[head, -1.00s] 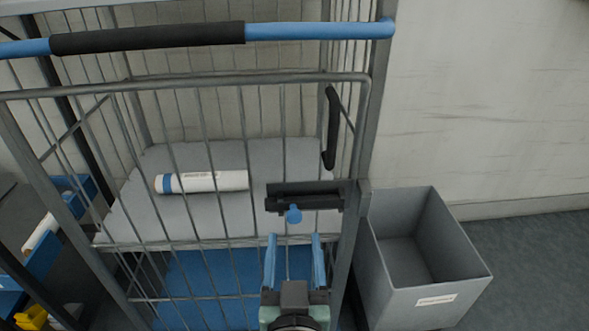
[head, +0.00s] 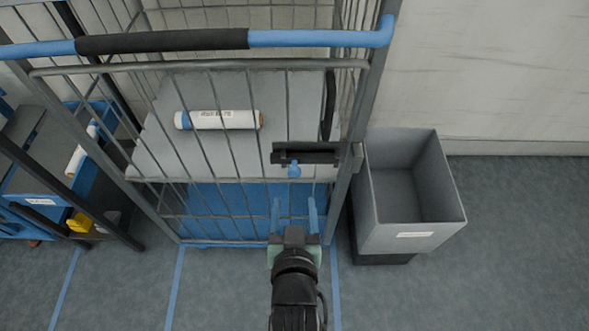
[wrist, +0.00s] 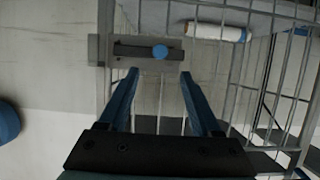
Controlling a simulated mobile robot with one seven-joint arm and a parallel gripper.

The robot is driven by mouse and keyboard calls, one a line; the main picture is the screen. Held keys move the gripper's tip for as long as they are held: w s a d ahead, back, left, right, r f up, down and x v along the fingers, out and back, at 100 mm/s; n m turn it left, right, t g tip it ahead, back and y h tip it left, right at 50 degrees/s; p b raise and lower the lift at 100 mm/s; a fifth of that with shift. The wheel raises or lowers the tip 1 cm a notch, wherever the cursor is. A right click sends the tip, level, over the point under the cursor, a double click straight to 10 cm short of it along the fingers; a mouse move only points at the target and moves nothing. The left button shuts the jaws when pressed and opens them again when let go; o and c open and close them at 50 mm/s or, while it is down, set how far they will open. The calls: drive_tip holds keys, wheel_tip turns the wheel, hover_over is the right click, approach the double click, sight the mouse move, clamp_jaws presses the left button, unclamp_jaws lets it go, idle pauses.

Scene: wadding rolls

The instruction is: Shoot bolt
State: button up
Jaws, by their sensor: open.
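A dark sliding bolt (head: 306,153) with a blue knob (head: 294,170) is mounted at the right side of the wire cage door (head: 200,66). Its right end is close to the door's right post, where a grey bracket (head: 357,156) sits; I cannot tell if the bolt enters it. In the wrist view the bolt (wrist: 133,50) and its round blue knob (wrist: 160,52) lie just beyond my fingertips. My gripper (head: 294,203) is open, with blue fingers either side of the knob's line and below it. The fingers (wrist: 158,75) are empty and appear apart from the knob.
A white roll (head: 218,120) lies on the cage's grey shelf (head: 160,150). A grey bin (head: 385,240) stands right of the cage. A dark rack with blue trays (head: 40,203) stands left. A blue handlebar (head: 310,38) crosses above the door.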

sight(294, 173)
drive_tip(key=x, duration=1)
drive_tip(key=shift+w+f+b, duration=0.15)
drive_tip(key=shift+w+b, duration=0.15)
drive_tip(key=shift+b, duration=0.05)
clamp_jaws()
idle(0.9)
